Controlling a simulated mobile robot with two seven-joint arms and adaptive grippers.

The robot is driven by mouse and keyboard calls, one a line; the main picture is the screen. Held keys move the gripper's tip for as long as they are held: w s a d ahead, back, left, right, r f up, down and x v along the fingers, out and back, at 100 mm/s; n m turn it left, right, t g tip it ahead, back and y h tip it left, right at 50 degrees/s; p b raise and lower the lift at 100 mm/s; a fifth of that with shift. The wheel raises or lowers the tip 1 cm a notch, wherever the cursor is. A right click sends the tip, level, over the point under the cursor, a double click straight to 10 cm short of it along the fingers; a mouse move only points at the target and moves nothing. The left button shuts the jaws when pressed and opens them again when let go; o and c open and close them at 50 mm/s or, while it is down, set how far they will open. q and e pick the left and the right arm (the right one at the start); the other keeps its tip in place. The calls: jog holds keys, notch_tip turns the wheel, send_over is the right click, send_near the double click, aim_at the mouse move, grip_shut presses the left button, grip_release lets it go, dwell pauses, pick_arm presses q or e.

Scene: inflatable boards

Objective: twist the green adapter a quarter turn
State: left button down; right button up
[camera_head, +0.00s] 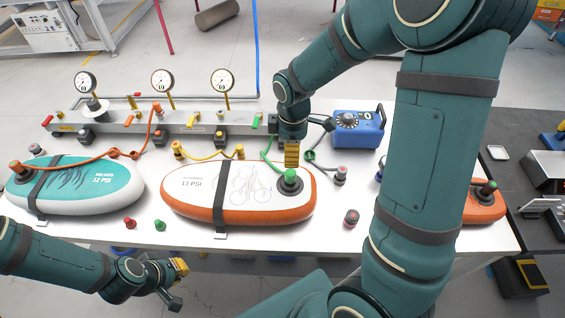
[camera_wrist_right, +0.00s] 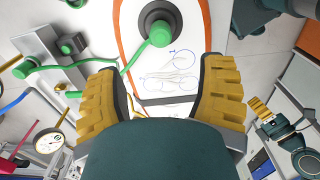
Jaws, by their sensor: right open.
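The green adapter (camera_head: 290,178) sits on the valve at the right end of the middle board (camera_head: 230,209), which is white with an orange rim. A green hose (camera_head: 268,150) runs from it toward the manifold. In the right wrist view, the green adapter (camera_wrist_right: 160,33) stands in a dark round valve, beyond the fingertips. My right gripper (camera_head: 291,156) points down just behind the adapter, apart from it. Its yellow fingers (camera_wrist_right: 161,72) are wide apart with nothing between them. My left gripper (camera_head: 178,283) is low in front of the table, its fingers spread and empty.
A teal board (camera_head: 100,182) with an orange adapter lies at left. The manifold (camera_head: 190,122) with gauges runs along the back, beside a blue pump box (camera_head: 358,130). Loose red (camera_head: 130,223) and green (camera_head: 160,225) caps lie in front. My right arm hides part of the right board (camera_head: 484,208).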

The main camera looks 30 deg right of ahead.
aim_at(291, 172)
notch_tip(291, 172, down, 13)
jog(key=shift+r+b, duration=0.1)
jog(key=shift+b, duration=0.4)
grip_shut()
jog(key=c, duration=0.8)
grip_release()
jog(key=c, duration=0.4)
jog(key=n, duration=0.5)
